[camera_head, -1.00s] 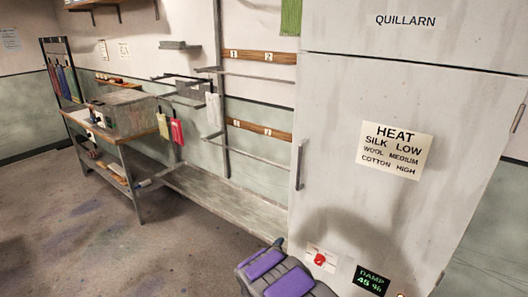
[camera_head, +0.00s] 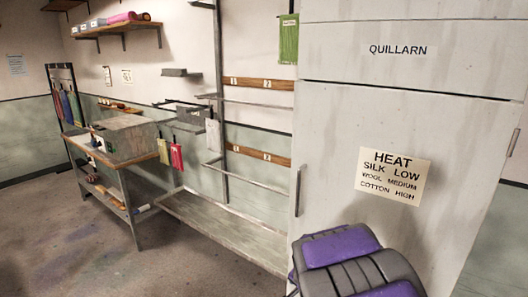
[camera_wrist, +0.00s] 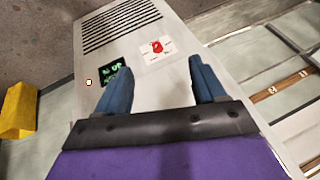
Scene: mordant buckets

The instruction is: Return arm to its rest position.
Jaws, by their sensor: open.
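My gripper (camera_wrist: 160,88) is open in the wrist view, its two blue fingers spread wide with nothing between them. In the head view my purple and grey arm rises at the bottom, in front of the cabinet marked QUILLARN (camera_head: 340,130). The gripper's fingers do not show in the head view.
A workbench (camera_head: 125,162) with a grey box (camera_head: 124,136) stands at the left. Wall rails (camera_head: 258,107) and a low ledge (camera_head: 225,230) run beside the cabinet. A yellow object (camera_wrist: 19,110) lies at the wrist view's left. The floor (camera_head: 85,245) at the left front is clear.

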